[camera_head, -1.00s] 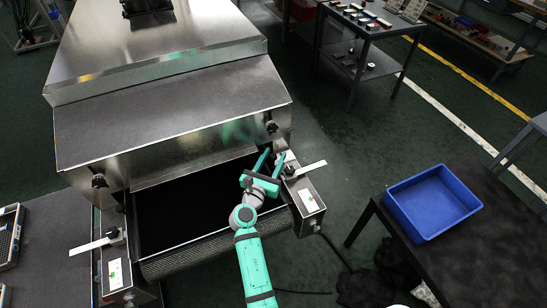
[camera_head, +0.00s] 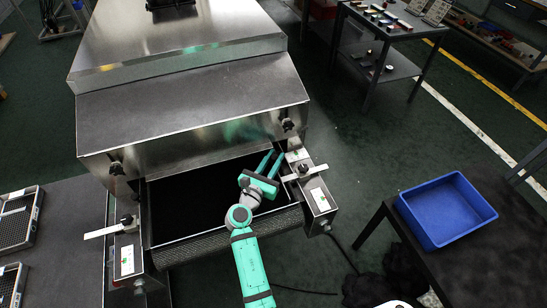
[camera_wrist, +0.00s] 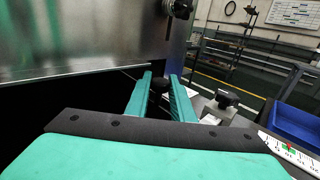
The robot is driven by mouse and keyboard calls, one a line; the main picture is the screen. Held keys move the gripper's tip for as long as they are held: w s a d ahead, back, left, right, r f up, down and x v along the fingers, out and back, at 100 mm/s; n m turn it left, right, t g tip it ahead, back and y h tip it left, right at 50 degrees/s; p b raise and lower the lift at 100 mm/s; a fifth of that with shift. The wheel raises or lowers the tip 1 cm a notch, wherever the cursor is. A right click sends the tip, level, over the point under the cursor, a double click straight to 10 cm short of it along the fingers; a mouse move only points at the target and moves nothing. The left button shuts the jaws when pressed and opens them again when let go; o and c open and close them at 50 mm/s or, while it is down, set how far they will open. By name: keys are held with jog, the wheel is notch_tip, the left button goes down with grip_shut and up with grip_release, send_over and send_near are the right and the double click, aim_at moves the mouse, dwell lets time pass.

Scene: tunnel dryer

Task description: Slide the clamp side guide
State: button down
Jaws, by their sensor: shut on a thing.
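The right side guide shows as a pale scale bar (camera_head: 319,170) through a clamp with a black knob (camera_head: 303,169), on the dryer's right infeed bracket. My gripper (camera_head: 271,158) is over the right part of the dark belt, just left of the clamp. In the wrist view my gripper (camera_wrist: 160,84) is shut on a dark rounded part of the guide between its fingers. The guide's lower part is hidden.
A matching left guide bar (camera_head: 103,231) and clamp sit across the dark belt (camera_head: 190,205). The steel dryer hood (camera_head: 195,115) overhangs just beyond my gripper. A blue bin (camera_head: 445,210) stands on a dark table at the right. Open floor lies between.

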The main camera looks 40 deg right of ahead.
jog(key=c, duration=1.5)
grip_release()
jog(key=shift+c, duration=0.2)
jog(key=v, duration=1)
jog(key=shift+s+a, duration=0.2)
jog(key=shift+a, duration=0.15)
